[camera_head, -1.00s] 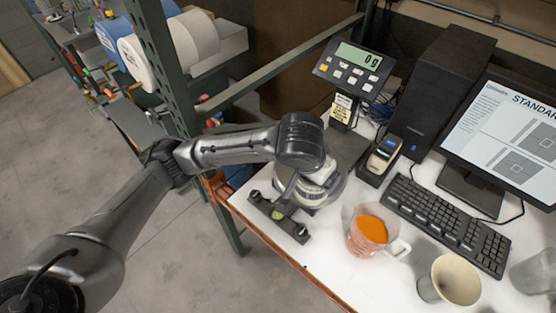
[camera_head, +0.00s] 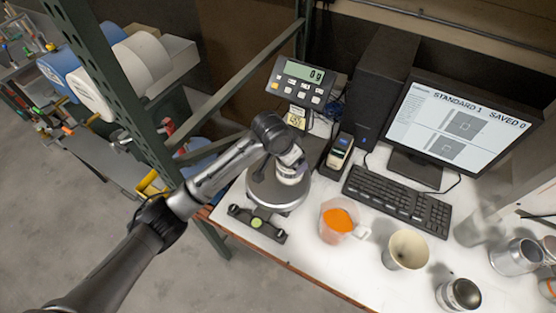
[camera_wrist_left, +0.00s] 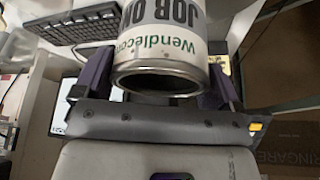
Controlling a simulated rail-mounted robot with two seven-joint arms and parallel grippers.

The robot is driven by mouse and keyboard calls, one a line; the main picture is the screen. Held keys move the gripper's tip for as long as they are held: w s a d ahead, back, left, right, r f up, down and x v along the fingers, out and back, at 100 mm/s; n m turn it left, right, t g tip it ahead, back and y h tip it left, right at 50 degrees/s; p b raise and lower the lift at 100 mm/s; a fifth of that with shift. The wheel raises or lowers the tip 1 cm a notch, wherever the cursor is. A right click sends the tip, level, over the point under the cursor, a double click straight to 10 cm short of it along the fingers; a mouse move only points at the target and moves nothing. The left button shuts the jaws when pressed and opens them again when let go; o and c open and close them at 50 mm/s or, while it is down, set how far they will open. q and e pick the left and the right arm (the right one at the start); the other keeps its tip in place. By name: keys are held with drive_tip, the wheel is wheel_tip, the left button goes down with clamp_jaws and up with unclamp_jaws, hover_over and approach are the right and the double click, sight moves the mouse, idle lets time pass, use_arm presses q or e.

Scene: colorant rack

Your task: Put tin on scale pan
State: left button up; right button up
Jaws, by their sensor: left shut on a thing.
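My left gripper (camera_wrist_left: 162,82) is shut on a metal tin (camera_wrist_left: 165,50) with a white label and a silver rim; a purple finger shows on each side of it. The tin looks tipped in the wrist view. In the head view my left gripper (camera_head: 290,170) is over the round metal scale pan (camera_head: 262,196). I cannot tell there whether the tin touches the pan, since the arm hides most of it. The scale display (camera_head: 302,77) reads 0 g. My right gripper is not in view.
An orange-filled jug (camera_head: 338,220), a beige cup (camera_head: 406,250) and several tins and cups stand right of the scale. A keyboard (camera_head: 397,203), a handheld device (camera_head: 339,153) and a monitor (camera_head: 460,118) are behind. A green rack post (camera_head: 110,80) stands left.

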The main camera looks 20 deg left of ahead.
use_arm(q)
drive_tip(key=shift+w+a+f+p, duration=0.2)
drive_tip(key=shift+w+a+f, duration=0.15)
drive_tip(key=shift+a+f, duration=0.6)
drive_tip(key=shift+w+a+f+p, duration=0.15)
drive_tip(key=shift+w+a+f, duration=0.25)
drive_tip(key=shift+f, duration=0.95)
drive_tip(key=shift+w+a+f+p, duration=0.25)
drive_tip(key=shift+a+f, duration=0.6)
drive_tip(key=shift+f, duration=0.3)
drive_tip(key=shift+f, duration=0.1)
drive_tip(key=o, duration=0.6)
drive_tip(key=v, duration=1.2)
drive_tip(key=shift+b, duration=0.35)
